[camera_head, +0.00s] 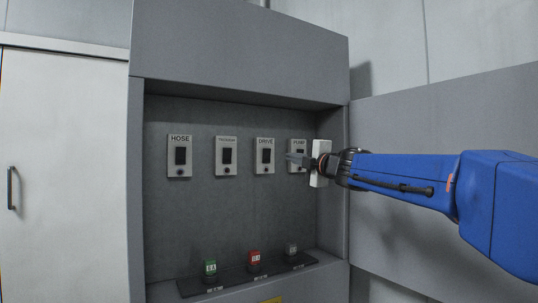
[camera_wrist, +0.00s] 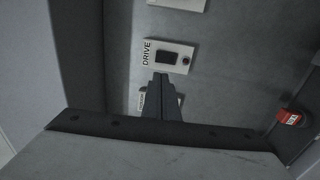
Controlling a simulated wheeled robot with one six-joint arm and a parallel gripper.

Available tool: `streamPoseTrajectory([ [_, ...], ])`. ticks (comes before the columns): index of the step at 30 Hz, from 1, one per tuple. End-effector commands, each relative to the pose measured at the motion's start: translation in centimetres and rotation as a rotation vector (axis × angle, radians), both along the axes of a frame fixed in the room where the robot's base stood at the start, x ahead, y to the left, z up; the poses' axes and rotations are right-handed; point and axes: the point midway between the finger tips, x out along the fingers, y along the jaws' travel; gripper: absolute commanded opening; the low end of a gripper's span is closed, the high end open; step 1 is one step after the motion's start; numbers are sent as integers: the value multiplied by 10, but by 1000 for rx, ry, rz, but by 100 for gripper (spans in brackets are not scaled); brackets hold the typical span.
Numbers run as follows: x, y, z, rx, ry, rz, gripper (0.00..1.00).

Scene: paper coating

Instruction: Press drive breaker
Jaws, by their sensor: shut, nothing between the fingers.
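The drive breaker (camera_head: 264,156) is a light plate labelled DRIVE with a dark switch and a small round knob below it. It is third from the left in the row on the recessed grey panel. In the wrist view the DRIVE plate (camera_wrist: 168,56) appears turned sideways, just beyond the fingertips. My gripper (camera_head: 291,158) reaches in from the right, in front of the PUMP plate. Its fingers are shut and empty. They also show in the wrist view (camera_wrist: 163,80), pointing toward the DRIVE plate. I cannot tell whether they touch it.
Other breakers on the panel are HOSE (camera_head: 180,157), one with an unreadable label (camera_head: 226,156), and PUMP (camera_head: 299,146), partly hidden by my gripper. Green (camera_head: 210,267), red (camera_head: 254,259) and grey (camera_head: 291,250) blocks stand on the dark lower ledge. Side walls bound the recess.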

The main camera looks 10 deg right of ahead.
Motion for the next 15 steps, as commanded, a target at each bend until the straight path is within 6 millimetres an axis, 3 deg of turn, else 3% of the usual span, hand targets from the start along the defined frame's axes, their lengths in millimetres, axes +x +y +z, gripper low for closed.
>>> streamPoseTrajectory([
  [8, 12, 4, 2, 1, 0, 0, 0],
  [15, 48, 16, 5, 3, 1, 0, 0],
])
